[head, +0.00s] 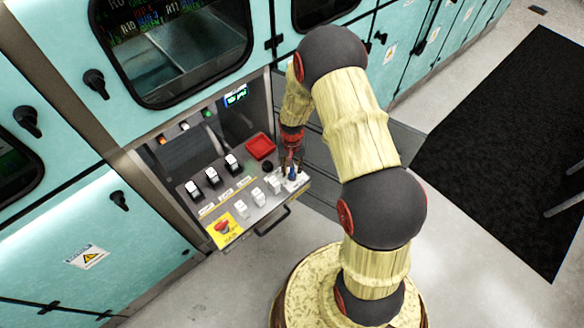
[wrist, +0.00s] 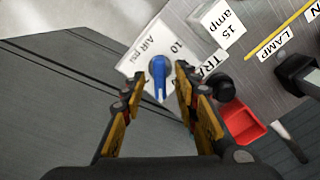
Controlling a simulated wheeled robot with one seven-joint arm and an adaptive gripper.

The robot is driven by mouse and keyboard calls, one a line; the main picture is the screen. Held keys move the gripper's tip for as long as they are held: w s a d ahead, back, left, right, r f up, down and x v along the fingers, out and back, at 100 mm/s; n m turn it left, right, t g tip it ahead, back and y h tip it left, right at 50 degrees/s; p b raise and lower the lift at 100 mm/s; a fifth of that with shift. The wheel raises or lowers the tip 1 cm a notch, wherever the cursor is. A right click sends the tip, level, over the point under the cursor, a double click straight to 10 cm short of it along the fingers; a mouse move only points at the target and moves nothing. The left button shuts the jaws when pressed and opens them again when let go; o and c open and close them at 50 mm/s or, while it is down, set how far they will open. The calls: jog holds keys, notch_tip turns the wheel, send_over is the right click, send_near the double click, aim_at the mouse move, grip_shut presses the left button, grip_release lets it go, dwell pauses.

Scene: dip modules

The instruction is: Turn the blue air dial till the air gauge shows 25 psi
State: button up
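The blue air dial (wrist: 158,72) sits on a white plate (wrist: 145,45) marked "AIR psi" and "10" in the wrist view. Its pointer-like ridge points toward the bottom of that picture. In the head view the blue dial (head: 293,175) is at the right end of the control panel, partly hidden by the gripper. My gripper (wrist: 157,90) is open, with one finger on each side of the dial. I cannot tell whether either finger touches it. In the head view my gripper (head: 291,158) points down over the dial.
The pull-out panel (head: 237,198) carries several black and white switches, a red tray-like part (head: 261,147) and a red stop button (head: 222,227) on yellow. A black knob (wrist: 222,87) lies close to the right finger. A handle (head: 272,221) runs along the panel's front.

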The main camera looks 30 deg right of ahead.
aim_at(292, 169)
notch_tip(292, 169, up, 12)
dwell(0.6)
dwell(0.5)
jog(key=s+a+r+n+t, duration=0.2)
jog(key=s+a+r, duration=0.1)
jog(key=s+r, duration=0.4)
jog(key=s+a+r+n+t, duration=0.1)
jog(key=s+a+r+n, duration=0.1)
jog(key=s+r, duration=0.6)
jog(key=s+a+r+n+t, duration=0.2)
jog(key=s+r, duration=0.6)
jog(key=r, duration=0.8)
jog(key=shift+a+r+t, duration=0.3)
jog(key=shift+a+r, duration=0.1)
jog(key=shift+a, duration=0.55)
dwell(1.2)
